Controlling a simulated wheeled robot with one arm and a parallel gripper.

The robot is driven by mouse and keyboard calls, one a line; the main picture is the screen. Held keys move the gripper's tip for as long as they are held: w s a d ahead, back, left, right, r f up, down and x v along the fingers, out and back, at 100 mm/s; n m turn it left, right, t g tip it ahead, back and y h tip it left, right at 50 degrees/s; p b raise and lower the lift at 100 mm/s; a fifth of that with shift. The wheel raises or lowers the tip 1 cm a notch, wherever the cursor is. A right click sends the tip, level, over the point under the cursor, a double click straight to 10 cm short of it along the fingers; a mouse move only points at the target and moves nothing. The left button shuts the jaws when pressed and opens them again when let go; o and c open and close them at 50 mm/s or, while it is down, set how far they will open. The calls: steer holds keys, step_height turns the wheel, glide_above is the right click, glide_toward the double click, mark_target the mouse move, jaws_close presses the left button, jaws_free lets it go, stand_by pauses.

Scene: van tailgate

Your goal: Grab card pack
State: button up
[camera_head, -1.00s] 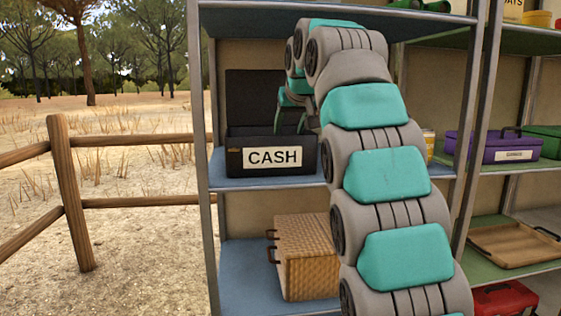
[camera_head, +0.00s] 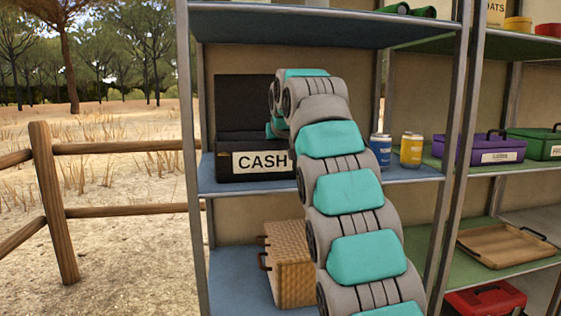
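No card pack can be made out in this view. An open black box labelled CASH (camera_head: 234,163) stands on the blue middle shelf, its lid raised against the back. My arm reaches to the box's right side and bends down there. A small teal part of my gripper (camera_head: 274,129) shows at the right of the box opening. The fingertips are hidden behind the box front and my arm. What lies inside the box is also hidden.
A blue can (camera_head: 380,150) and a yellow can (camera_head: 411,151) stand right of my arm on the same shelf. A wicker basket (camera_head: 290,264) is on the shelf below. A metal post (camera_head: 450,150) divides this rack from the right one, with a purple box (camera_head: 478,149).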

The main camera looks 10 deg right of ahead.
jaws_close()
stand_by(0.5)
